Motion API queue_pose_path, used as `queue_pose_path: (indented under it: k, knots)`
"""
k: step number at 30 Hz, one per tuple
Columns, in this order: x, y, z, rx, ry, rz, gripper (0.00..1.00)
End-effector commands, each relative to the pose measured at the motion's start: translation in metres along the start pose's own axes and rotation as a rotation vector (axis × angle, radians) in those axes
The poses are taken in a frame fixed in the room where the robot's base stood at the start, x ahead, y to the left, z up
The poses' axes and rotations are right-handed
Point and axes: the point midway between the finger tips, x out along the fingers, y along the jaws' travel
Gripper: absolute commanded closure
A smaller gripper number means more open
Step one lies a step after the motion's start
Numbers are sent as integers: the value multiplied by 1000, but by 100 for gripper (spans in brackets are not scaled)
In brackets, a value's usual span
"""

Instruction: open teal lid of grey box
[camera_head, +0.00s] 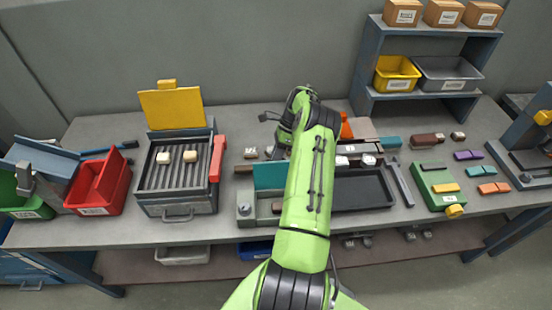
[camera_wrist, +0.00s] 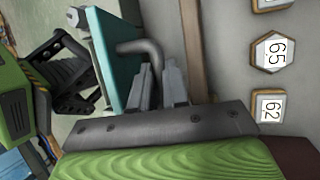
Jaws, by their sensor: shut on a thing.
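The teal lid (camera_head: 270,175) stands raised, roughly upright, at the back of the small grey box (camera_head: 246,221) in the middle of the bench. In the wrist view the lid (camera_wrist: 116,52) shows as a teal panel at the left, with a grey bent handle (camera_wrist: 150,50) on it. My gripper (camera_wrist: 162,78) is shut on this handle, with a finger on each side. In the head view my green arm covers the right part of the box, and the fingertips cannot be made out.
A grill box with a raised yellow lid (camera_head: 172,107) and a red bin (camera_head: 100,187) stand left. A dark tray (camera_head: 360,192) lies right of my arm, a green block (camera_head: 437,180) farther right. Labelled tiles (camera_wrist: 273,52) lie beside the lid in the wrist view.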

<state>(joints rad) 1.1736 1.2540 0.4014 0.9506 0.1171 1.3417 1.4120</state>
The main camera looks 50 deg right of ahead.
Motion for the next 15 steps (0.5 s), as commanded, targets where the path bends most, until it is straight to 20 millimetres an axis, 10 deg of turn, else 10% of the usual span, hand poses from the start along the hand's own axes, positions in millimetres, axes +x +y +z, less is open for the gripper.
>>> queue_pose_path:
  k: [9,10,15]
  knots:
    - [5,-2,-4,14,5,-4,100]
    - [5,-2,-4,14,4,-4,81]
    - [4,-2,-3,9,3,-4,60]
